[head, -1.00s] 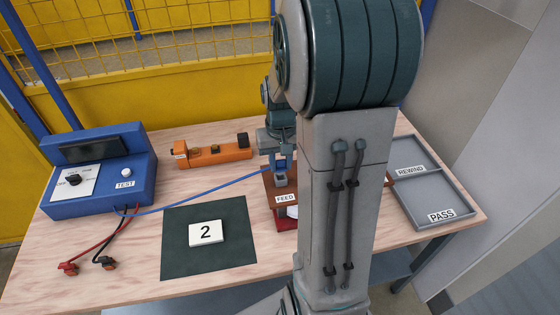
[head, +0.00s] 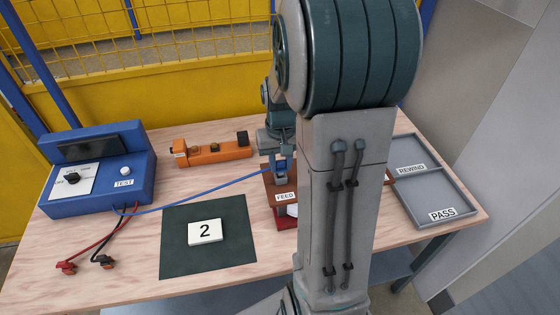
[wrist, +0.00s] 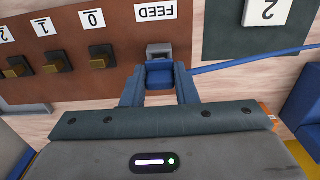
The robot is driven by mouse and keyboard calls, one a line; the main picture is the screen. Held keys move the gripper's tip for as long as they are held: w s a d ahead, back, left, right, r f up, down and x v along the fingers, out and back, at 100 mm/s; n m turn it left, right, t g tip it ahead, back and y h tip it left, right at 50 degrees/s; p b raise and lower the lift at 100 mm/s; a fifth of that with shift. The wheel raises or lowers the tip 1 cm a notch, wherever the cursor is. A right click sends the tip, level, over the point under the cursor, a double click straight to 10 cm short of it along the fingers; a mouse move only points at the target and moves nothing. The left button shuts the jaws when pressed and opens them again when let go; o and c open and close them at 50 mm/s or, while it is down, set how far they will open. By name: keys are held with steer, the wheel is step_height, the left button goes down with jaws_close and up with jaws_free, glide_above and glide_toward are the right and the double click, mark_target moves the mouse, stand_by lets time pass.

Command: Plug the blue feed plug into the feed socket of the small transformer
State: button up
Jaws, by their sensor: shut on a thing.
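The small transformer (head: 270,187) has a brown top board and stands right of the dark mat, partly hidden by my arm. Its board (wrist: 60,85) fills the upper left of the wrist view. The grey feed socket (wrist: 159,49) sits beside the FEED label (wrist: 156,12). My gripper (wrist: 160,88) is shut on the blue feed plug (wrist: 160,73), one finger on each side. The plug is lined up with the socket and appears to touch it; I cannot tell how deep it sits. The plug (head: 280,166) also shows in the head view, its blue cable running left.
The blue tester (head: 100,172) stands at the left, with red and black clip leads in front. A dark mat (head: 180,255) holds a white card marked 2. An orange fixture (head: 215,152) lies behind. A grey REWIND/PASS tray (head: 420,190) is at the right.

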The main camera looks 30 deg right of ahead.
steer(key=shift+f+b, duration=0.8)
steer(key=shift+f, duration=0.2)
steer(key=o, duration=1.1)
steer(key=shift+c, duration=0.2)
step_height(320, 180, up, 14)
steer(key=shift+b, duration=0.35)
steer(key=shift+a+f, duration=0.1)
